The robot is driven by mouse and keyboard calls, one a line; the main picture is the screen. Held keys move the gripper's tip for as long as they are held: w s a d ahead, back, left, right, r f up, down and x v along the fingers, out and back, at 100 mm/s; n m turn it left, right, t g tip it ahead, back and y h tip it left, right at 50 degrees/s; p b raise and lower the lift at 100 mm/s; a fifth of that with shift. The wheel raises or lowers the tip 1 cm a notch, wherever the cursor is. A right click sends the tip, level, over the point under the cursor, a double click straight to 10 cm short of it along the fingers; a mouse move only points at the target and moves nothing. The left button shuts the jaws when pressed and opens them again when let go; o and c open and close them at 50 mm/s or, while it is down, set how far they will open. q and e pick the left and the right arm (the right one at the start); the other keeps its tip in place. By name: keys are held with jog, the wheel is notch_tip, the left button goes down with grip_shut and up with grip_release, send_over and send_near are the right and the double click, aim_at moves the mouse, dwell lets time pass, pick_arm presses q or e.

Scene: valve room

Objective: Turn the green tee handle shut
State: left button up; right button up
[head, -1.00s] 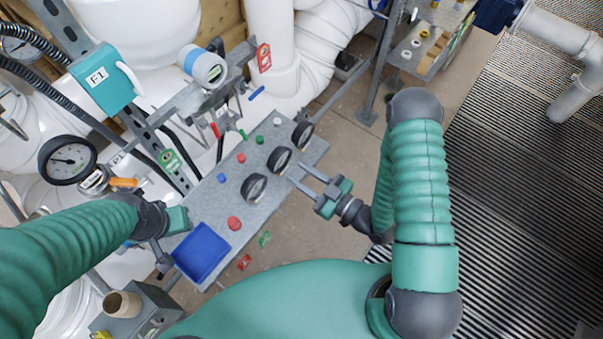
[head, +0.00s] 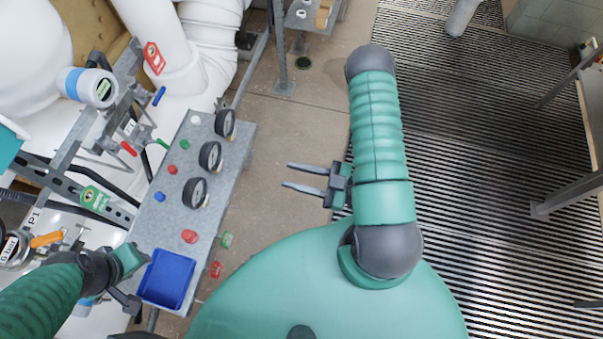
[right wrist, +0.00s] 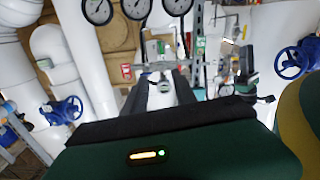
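A small green handle (head: 162,143) shows in the head view on the pipework behind the grey panel. It stands near a red handle (head: 129,148) and a blue handle (head: 159,96). My right gripper (head: 286,175) is open and empty, over the floor to the right of the panel and well apart from the handles. In the right wrist view its dark fingers (right wrist: 163,90) stand apart. My left gripper (head: 126,278) is at the lower left beside the blue tray; its fingers are too unclear to judge.
The grey panel (head: 176,216) carries gauges, coloured buttons and a blue tray (head: 167,278). White pipes (head: 165,45) fill the upper left. A table (head: 592,120) stands at the right edge.

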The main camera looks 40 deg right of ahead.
jog(key=shift+v, duration=0.75)
jog(key=shift+a, duration=0.1)
